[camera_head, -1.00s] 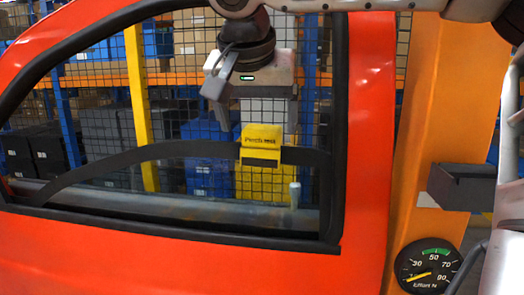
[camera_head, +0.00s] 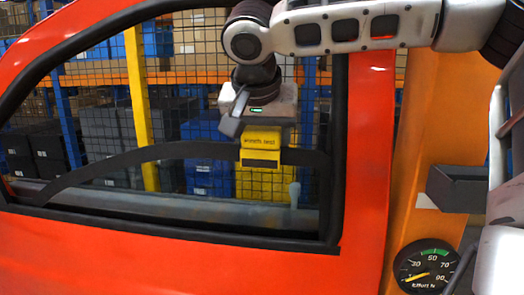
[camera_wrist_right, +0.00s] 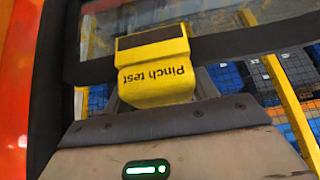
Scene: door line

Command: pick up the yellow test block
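The yellow test block (camera_head: 261,143), marked "Pinch test", sits at the dark strip (camera_head: 195,150) that crosses the window of the red door. My right gripper (camera_head: 262,122) is just above the block in the head view, coming down from the top. In the right wrist view the block (camera_wrist_right: 155,68) is straight ahead of the gripper body, its lettering upside down. Grey parts show close beside the block there, but I cannot tell whether they are fingers touching it. The finger opening is hidden.
The red door frame (camera_head: 368,150) surrounds the window. To the right, an orange post (camera_head: 410,180) carries a dark box-shaped bracket (camera_head: 458,188) and a round effort gauge (camera_head: 427,265). A wire mesh and shelves with bins (camera_head: 100,130) stand behind the window.

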